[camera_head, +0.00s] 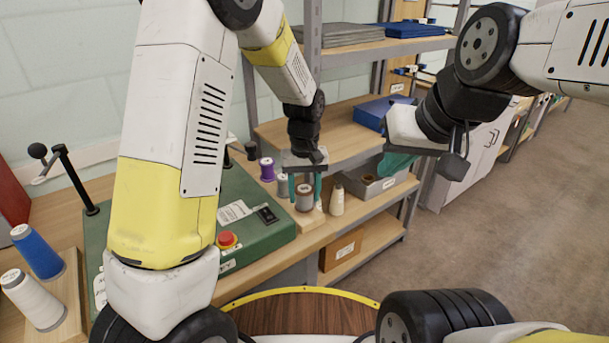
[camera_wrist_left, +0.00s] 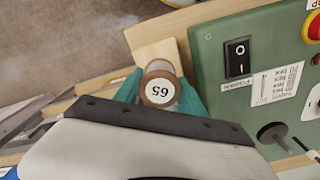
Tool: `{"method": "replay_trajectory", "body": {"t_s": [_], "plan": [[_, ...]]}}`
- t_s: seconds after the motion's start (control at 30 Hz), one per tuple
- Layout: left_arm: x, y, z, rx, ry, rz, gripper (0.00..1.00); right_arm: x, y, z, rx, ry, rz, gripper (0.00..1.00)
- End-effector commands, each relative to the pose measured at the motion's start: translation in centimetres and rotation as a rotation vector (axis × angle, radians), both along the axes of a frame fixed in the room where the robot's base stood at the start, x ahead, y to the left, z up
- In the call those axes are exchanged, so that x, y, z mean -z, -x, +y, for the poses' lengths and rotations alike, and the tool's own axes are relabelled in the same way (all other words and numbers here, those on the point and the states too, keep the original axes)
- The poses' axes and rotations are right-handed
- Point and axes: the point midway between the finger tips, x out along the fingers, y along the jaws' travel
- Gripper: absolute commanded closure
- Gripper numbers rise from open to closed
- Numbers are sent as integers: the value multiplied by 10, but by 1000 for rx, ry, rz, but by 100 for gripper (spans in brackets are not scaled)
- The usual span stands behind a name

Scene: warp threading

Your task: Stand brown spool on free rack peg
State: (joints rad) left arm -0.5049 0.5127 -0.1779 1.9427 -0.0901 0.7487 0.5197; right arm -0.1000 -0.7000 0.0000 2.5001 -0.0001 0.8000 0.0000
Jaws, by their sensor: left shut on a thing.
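The brown spool (camera_head: 304,199) is upright between the teal fingers of my left gripper (camera_head: 305,190), which is shut on it. In the left wrist view the spool (camera_wrist_left: 159,88) shows its round white top label, marked 65, with a brown rim, between the fingers of the left gripper (camera_wrist_left: 160,93). A pale wooden block (camera_wrist_left: 157,52) lies beneath or just behind it; I cannot tell whether they touch. No bare rack peg shows clearly. My right gripper (camera_head: 400,164) hangs to the right, away from the spool; its fingers are partly hidden.
A purple spool (camera_head: 267,169) and a lilac spool (camera_head: 282,185) stand left of the held spool, a beige cone (camera_head: 337,200) right. A green machine (camera_head: 240,222) with a red button is close by. Blue (camera_head: 38,253) and white (camera_head: 33,300) spools stand at far left.

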Motion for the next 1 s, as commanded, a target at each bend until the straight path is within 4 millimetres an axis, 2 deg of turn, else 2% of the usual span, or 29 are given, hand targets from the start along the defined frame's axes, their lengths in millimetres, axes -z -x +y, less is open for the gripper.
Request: {"method": "replay_trajectory", "body": {"t_s": [1.0], "plan": [[12, 0, 0, 0, 0, 0, 82, 0, 0, 0, 0, 0, 0, 100]]}}
